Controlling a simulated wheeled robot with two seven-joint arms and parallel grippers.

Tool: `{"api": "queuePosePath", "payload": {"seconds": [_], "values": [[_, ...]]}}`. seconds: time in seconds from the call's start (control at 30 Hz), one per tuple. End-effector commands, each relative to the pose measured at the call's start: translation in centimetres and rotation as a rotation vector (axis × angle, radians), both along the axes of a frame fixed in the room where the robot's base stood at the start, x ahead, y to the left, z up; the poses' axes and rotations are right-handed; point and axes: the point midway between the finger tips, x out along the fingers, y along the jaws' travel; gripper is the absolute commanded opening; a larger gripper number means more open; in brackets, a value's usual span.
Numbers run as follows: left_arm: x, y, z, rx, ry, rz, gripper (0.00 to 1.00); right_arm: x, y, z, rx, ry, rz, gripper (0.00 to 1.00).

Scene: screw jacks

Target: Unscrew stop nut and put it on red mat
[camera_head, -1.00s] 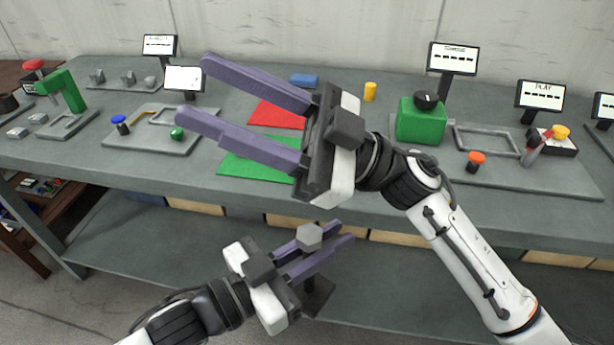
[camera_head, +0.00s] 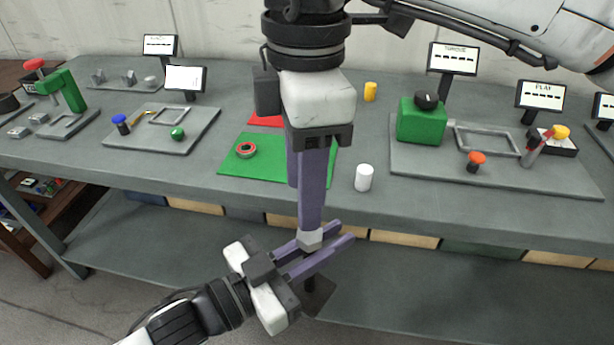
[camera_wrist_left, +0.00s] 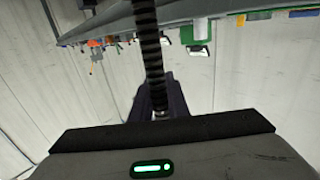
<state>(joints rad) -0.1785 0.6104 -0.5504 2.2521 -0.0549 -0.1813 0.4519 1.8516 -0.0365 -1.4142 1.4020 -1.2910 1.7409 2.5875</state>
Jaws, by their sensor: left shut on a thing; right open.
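A pale grey hex nut (camera_head: 310,240) sits at the top of a screw jack with a dark base plate (camera_head: 319,296) below. My left gripper (camera_head: 325,250) is shut on the jack, with the nut above its fingers. In the left wrist view a dark threaded rod (camera_wrist_left: 150,50) runs up from between the fingers. My right gripper (camera_head: 311,228) points straight down, its fingertips at the nut. It is open; whether its fingers touch the nut is hidden. The red mat (camera_head: 263,121) shows only as a strip behind my right gripper; a green mat (camera_head: 235,168) lies in front of it.
A red ring (camera_head: 245,150) lies on the green mat. A white cylinder (camera_head: 364,177) stands near the table's front edge. A yellow cylinder (camera_head: 370,91) stands further back. A green block with a black knob (camera_head: 421,121) is on the right board (camera_head: 560,182).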

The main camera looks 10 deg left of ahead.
Motion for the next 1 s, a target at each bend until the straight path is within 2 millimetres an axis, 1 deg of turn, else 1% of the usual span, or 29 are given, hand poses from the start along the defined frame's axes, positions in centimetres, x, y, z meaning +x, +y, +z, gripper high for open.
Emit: {"api": "queuePosePath", "payload": {"seconds": [0.03, 0.07, 0.17, 0.4, 0.6, 0.77, 1.0], "values": [[0.0, -0.1, 0.4, -0.005, -0.009, -0.002, 0.00, 0.3, -0.3, 0.1, -0.014, -0.016, -0.013, 0.45], [0.0, 0.0, 0.4, -0.005, -0.009, -0.002, 0.00, 0.4, -0.4, 0.0, -0.020, -0.021, -0.019, 0.45], [0.0, 0.0, 0.4, -0.005, -0.009, -0.002, 0.00, 0.5, -0.5, -0.8, -0.027, -0.024, -0.027, 0.45], [0.0, -0.1, 0.4, -0.005, -0.009, -0.002, 0.00, 0.3, -0.5, -4.6, -0.024, -0.020, -0.023, 0.45], [0.0, -0.1, 0.5, -0.005, -0.009, -0.002, 0.00, 0.4, -0.4, -6.9, -0.022, -0.021, -0.023, 0.45], [0.0, -0.1, 0.5, -0.005, -0.009, -0.002, 0.00, 0.4, -0.4, -7.6, -0.021, -0.023, -0.022, 0.45], [0.0, -0.1, 0.4, -0.005, -0.009, -0.002, 0.00, 0.4, -0.4, -7.7, -0.020, -0.022, -0.022, 0.45]]}}
